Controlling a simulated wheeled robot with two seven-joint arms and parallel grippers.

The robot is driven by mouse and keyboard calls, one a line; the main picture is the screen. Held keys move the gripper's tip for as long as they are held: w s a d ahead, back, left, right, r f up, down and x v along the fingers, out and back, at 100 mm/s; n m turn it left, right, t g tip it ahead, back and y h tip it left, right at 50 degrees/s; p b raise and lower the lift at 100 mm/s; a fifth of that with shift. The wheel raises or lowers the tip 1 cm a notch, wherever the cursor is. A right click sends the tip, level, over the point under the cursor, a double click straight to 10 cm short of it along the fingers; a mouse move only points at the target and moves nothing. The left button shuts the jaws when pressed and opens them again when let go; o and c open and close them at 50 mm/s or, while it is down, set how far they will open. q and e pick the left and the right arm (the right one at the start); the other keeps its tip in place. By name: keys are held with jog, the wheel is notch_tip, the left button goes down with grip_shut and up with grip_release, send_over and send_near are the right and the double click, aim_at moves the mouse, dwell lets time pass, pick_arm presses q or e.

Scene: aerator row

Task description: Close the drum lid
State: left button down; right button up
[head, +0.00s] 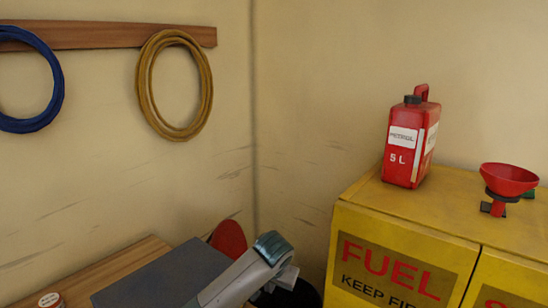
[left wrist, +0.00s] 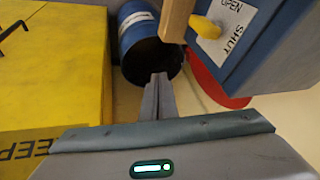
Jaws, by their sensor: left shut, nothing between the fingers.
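The blue drum (left wrist: 131,35) shows in the left wrist view with a dark open mouth. In the head view only part of its dark top (head: 290,297) shows at the bottom edge. The red lid (head: 229,237) stands raised at the drum's left side in the head view, partly hidden by my left arm and a grey surface. In the left wrist view the lid (left wrist: 212,88) is a red curve right of the mouth. My left gripper (left wrist: 159,76) is shut and empty, its tips in line with the mouth; it also shows in the head view (head: 289,277). I cannot tell its height. My right gripper is out of view.
A yellow fuel cabinet (head: 350,215) stands to the right, bearing a red petrol can (head: 403,155) and red funnel (head: 509,180). A blue-grey box (left wrist: 268,40) with an OPEN/SHUT label and yellow handle (left wrist: 205,27) is close to the lid. A wooden bench (head: 130,268) is left.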

pick_arm(q)
jog(key=s+a+f+g+h, duration=0.1)
jog(key=s+a+f, duration=0.1)
jog(key=s+f, duration=0.75)
jog(key=s+a+f+h, duration=0.2)
jog(key=s+f, duration=0.4)
jog(key=s, duration=0.6)
jog(key=s+a+f+n+y, duration=0.1)
jog(key=s+a, duration=0.8)
jog(key=s, duration=0.4)
jog(key=s+a+n+y, duration=0.1)
jog(key=s+a, duration=0.7)
jog(key=s, duration=0.5)
notch_tip(320, 180, down, 29)
jog(key=g+b, duration=0.2)
jog(key=s+a+f+g+b, duration=0.1)
jog(key=s+a+f, duration=0.2)
jog(key=s+f, duration=1.6)
jog(key=shift+f, duration=0.75)
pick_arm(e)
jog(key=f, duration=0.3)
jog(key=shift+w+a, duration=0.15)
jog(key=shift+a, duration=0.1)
